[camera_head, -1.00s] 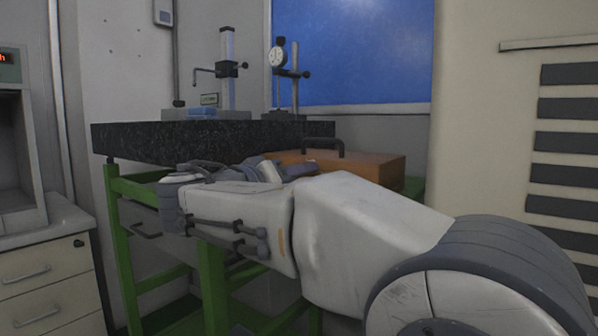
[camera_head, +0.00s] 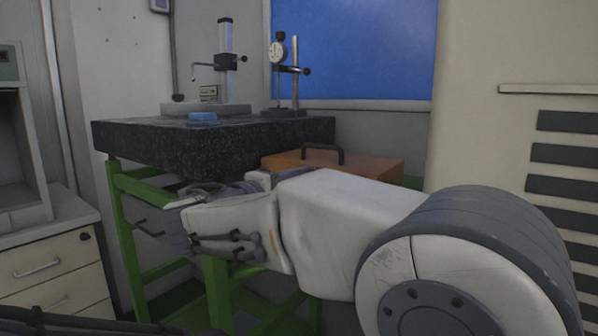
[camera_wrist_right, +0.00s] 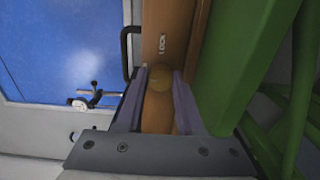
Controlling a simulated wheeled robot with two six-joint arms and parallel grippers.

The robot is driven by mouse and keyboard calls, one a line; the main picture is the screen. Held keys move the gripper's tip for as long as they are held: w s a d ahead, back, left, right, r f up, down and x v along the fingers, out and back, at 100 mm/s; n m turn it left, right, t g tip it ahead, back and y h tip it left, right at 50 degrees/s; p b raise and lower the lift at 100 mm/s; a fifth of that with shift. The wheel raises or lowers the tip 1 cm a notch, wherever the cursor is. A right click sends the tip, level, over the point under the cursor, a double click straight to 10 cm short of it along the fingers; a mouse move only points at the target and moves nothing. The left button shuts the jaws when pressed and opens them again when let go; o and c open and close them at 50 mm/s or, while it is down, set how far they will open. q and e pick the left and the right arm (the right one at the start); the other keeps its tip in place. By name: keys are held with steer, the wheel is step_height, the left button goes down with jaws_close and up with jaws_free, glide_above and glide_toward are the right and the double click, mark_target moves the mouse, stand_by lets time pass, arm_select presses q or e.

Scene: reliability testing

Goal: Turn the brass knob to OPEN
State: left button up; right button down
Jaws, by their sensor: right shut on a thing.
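A brass knob (camera_wrist_right: 162,77) sits on the front of a brown wooden case (camera_wrist_right: 194,40), beside the letters "LOCK" in the right wrist view. My right gripper (camera_wrist_right: 161,80) is shut on the knob, with one finger on each side of it. Which way the knob points is too small to tell, and no OPEN mark shows. In the head view my right arm reaches in from the right and hides the knob and fingertips. The wooden case shows there too (camera_head: 375,168), with a dark handle (camera_head: 322,149) on its lid. My left gripper is not in view.
A black granite slab (camera_head: 150,145) on a green frame (camera_head: 128,235) stands left of the case. It bears a dial gauge stand (camera_head: 296,75), a height gauge (camera_head: 225,55) and a blue block (camera_head: 202,118). A drawer cabinet (camera_head: 50,250) stands at the left.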

steer(key=shift+n+p, duration=0.8)
steer(key=shift+n, duration=0.4)
steer(key=c, duration=0.5)
jaws_free()
steer(key=v, duration=1)
steer(key=shift+s+a, duration=0.15)
